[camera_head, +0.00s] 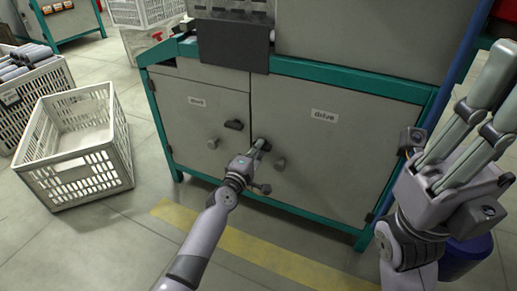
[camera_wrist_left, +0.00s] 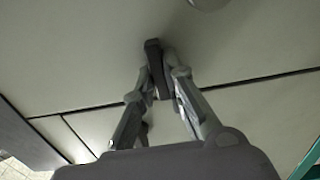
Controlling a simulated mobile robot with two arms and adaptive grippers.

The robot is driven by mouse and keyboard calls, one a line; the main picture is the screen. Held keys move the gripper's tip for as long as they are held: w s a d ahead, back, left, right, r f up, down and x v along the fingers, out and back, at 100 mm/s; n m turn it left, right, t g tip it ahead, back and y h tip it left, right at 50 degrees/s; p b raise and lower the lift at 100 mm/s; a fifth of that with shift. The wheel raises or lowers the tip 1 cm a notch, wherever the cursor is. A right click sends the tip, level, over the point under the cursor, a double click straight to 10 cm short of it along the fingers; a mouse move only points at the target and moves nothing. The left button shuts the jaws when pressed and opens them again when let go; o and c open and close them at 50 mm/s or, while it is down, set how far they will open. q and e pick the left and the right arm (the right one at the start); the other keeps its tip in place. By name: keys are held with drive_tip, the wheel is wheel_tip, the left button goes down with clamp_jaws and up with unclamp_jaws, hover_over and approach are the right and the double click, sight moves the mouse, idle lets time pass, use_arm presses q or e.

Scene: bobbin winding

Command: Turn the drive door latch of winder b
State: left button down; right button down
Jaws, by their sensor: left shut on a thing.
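The grey drive door (camera_head: 330,155), labelled "drive", is closed in the green-framed cabinet. My right gripper (camera_head: 503,85) is raised at the right, fingers apart and empty, away from the door.
The left door (camera_head: 195,120) has its own dark latch (camera_head: 234,124) and a round knob (camera_head: 212,143). A knob (camera_head: 280,164) sits on the drive door, close to my left gripper. An empty white crate (camera_head: 90,150) stands left on the floor. Floor before the cabinet is clear.

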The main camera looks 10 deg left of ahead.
use_arm(q)
drive_tip(key=c, duration=1.6)
unclamp_jaws()
drive_tip(key=shift+c, duration=0.2)
drive_tip(key=v, duration=1.2)
